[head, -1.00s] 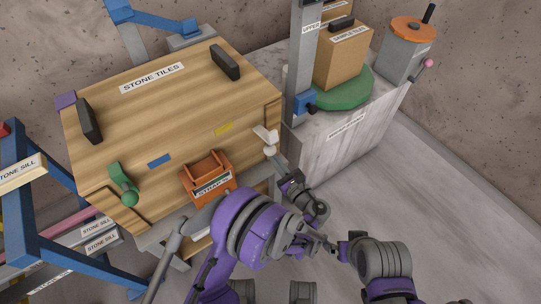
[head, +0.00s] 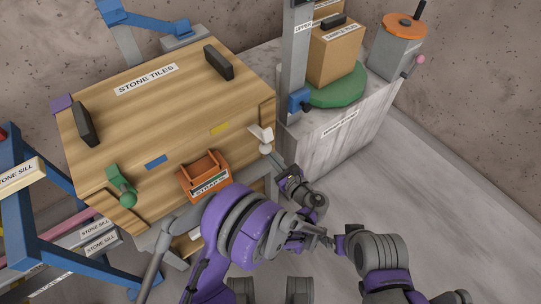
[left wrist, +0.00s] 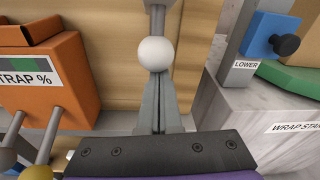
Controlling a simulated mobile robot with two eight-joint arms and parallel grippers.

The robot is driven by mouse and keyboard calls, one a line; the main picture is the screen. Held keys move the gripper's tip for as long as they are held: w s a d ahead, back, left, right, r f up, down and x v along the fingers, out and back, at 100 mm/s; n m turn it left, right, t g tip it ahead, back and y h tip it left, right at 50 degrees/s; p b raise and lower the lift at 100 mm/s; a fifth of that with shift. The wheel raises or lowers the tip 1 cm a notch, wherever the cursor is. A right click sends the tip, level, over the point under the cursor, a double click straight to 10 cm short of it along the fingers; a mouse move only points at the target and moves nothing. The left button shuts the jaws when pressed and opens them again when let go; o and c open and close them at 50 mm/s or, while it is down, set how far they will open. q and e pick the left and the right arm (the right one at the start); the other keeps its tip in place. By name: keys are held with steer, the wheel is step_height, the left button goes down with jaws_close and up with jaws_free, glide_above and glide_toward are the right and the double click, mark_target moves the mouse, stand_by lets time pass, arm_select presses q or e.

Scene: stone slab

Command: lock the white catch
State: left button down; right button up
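The white catch (head: 262,134) is on the right end of the wooden stone-tiles crate's front, with a pale round knob (head: 266,149) at its lower end. In the left wrist view the knob (left wrist: 155,52) hangs from a grey stem (left wrist: 157,14). My left gripper (left wrist: 157,78) has its fingers together just below the knob, with nothing seen between them; whether they touch it is unclear. In the head view my left gripper (head: 278,169) is right of and below the catch, its fingers partly hidden. My right gripper (head: 328,240) is low, its fingers too small to read.
An orange strap box (head: 205,173) is on the crate front (head: 185,150), left of the catch. A grey post (head: 294,60) and the wrapping stand (head: 335,145) are to the right. The floor at right is clear.

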mark_target(269, 130)
arm_select(q)
steer(key=r+g+h+p, duration=0.2)
steer(key=r+g+p, duration=0.1)
steer(key=r+g+h+p, duration=0.2)
steer(key=r+p, duration=0.1)
steer(key=r, duration=0.1)
steer(key=r+g+h+p, duration=0.2)
steer(key=r+g+p, duration=0.1)
steer(key=shift+s+d+r+g, duration=0.2)
steer(key=shift+s+g, duration=0.1)
steer(key=shift+s, duration=0.05)
steer(key=shift+w+a+r+n+g+h+p, duration=0.15)
steer(key=shift+w+r+g+h+p, duration=0.1)
steer(key=shift+r+g+p, duration=0.15)
steer(key=shift+w+a+r+n+g+h+p, duration=0.1)
steer(key=shift+r+n+g+h+p, duration=0.05)
steer(key=shift+r+g+h+p, duration=0.2)
steer(key=shift+w+a+r, duration=0.2)
steer(key=shift+w+r, duration=0.15)
steer(key=shift+r, duration=0.25)
